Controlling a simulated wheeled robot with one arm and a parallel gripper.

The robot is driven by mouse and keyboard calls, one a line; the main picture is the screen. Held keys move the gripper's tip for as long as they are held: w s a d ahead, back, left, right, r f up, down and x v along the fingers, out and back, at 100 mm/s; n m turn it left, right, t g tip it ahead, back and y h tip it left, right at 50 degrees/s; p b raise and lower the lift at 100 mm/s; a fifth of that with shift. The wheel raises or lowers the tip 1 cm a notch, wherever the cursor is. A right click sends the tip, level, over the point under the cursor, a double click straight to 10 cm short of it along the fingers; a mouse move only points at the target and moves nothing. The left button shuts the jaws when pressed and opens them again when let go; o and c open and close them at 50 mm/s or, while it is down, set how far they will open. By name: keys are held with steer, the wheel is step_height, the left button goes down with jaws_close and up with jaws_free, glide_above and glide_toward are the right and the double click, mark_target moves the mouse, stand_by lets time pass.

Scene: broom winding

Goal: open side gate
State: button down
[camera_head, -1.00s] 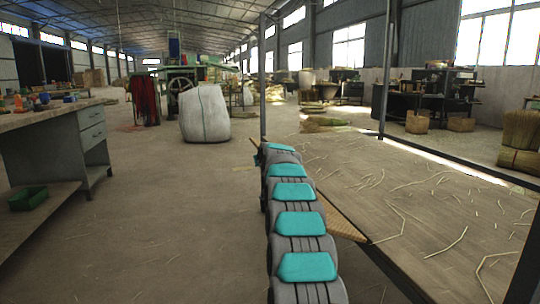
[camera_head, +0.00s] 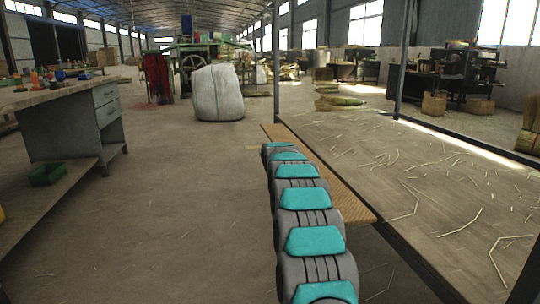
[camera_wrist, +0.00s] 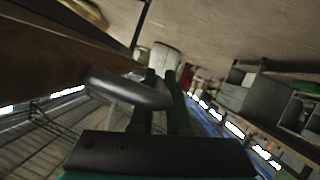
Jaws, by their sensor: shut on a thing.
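The side gate (camera_head: 345,196) is a flat tan wooden panel along the left edge of the large work table in the head view. It stands out from the table edge on the side of my arm. In the wrist view it is likely the brown panel (camera_wrist: 50,45) at upper left, with a rounded grey handle (camera_wrist: 125,90) on it. My gripper (camera_wrist: 163,78) has two dark green fingers, shut on the handle; the exact contact is partly hidden. In the head view my arm covers the gripper and part of the gate.
The table (camera_head: 430,180) is strewn with straw pieces, and metal posts rise from its far side. A grey workbench (camera_head: 75,125) with a green tray (camera_head: 48,174) stands at left. A white sack (camera_head: 218,93) stands farther back. The floor (camera_head: 190,200) between bench and table is clear.

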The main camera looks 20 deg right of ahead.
steer(key=c, duration=0.9)
jaws_free()
steer(key=shift+s, duration=0.1)
steer(key=shift+v, duration=3.85)
